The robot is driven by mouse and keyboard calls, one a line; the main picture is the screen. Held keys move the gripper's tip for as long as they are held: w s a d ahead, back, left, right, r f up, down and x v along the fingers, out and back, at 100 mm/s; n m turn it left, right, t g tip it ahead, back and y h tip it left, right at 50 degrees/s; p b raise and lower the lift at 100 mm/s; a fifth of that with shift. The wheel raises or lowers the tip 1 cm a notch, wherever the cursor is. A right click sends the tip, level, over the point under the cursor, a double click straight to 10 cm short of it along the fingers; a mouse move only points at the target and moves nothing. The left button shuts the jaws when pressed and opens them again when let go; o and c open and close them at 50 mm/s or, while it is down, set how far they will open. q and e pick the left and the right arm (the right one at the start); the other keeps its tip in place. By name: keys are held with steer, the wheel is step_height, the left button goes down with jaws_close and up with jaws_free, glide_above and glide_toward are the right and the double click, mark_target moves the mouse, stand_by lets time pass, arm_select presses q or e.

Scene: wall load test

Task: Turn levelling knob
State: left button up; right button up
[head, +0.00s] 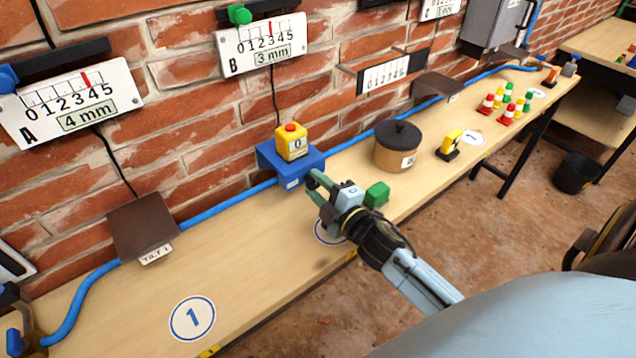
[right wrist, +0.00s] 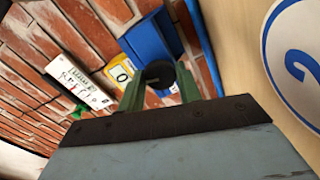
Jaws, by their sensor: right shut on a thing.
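My right gripper (head: 318,186) is at the front of the blue wall bracket (head: 290,165), above the bench. In the right wrist view its two green fingers (right wrist: 160,92) are shut on a dark round knob (right wrist: 158,73) in front of the blue bracket (right wrist: 150,42). The knob is hidden by the gripper in the head view. My left gripper is not in view.
The long wooden bench (head: 255,240) bears a blue hose (head: 225,202), a green block (head: 377,194), a lidded brown pot (head: 398,147), a yellow-black block (head: 450,145) and several small cones (head: 507,116). A brown tilt shelf (head: 143,225) and scale A (head: 70,103) are at left.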

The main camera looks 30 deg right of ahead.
steer(key=shift+m+p, duration=0.6)
steer(key=shift+m, duration=0.6)
steer(key=o, duration=1)
steer(key=s+d, duration=0.1)
steer(key=s, duration=1.2)
steer(key=shift+s, duration=0.2)
